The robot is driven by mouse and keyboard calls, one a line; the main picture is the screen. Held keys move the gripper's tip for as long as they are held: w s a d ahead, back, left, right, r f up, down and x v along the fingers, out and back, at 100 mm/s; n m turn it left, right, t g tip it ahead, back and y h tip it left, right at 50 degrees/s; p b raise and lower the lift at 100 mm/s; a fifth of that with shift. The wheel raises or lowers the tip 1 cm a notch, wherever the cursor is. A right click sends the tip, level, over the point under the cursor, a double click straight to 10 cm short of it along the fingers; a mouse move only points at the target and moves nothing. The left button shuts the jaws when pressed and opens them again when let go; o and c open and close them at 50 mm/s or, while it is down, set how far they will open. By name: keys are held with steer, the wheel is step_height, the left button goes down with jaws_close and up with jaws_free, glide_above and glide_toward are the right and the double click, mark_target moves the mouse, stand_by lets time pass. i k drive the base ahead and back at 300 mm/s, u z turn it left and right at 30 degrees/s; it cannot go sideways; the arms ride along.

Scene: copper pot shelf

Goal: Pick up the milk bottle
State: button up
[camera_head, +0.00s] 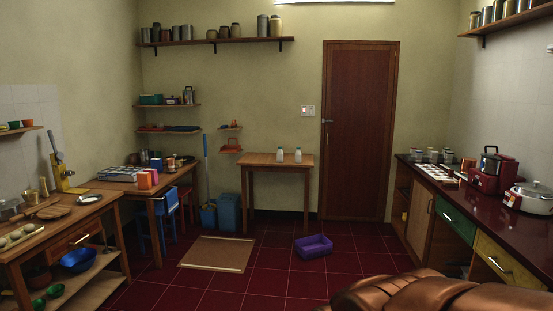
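Two small whitish bottles stand upright on a small wooden table (262,159) against the back wall. The left bottle (280,155) and the right bottle (298,155) look alike and stand a little apart; I cannot tell from their size here whether both are milk bottles. My gripper is not in view. Nothing touches the bottles.
A purple basin (314,247) and a tan mat (217,254) lie on the red tiled floor before the table. Counters with kitchenware line the left and right walls. A copper-coloured shape (440,293) fills the lower right. The middle floor is mostly free.

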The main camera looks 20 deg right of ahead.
mark_target(280, 153)
steer(key=z, duration=0.5)
steer(key=i, duration=1.25)
steer(key=z, duration=0.75)
steer(key=i, duration=3.5)
steer(key=u, duration=0.95)
steer(key=i, duration=1.4)
steer(key=u, duration=1.35)
steer(key=i, duration=0.45)
steer(key=u, duration=0.15)
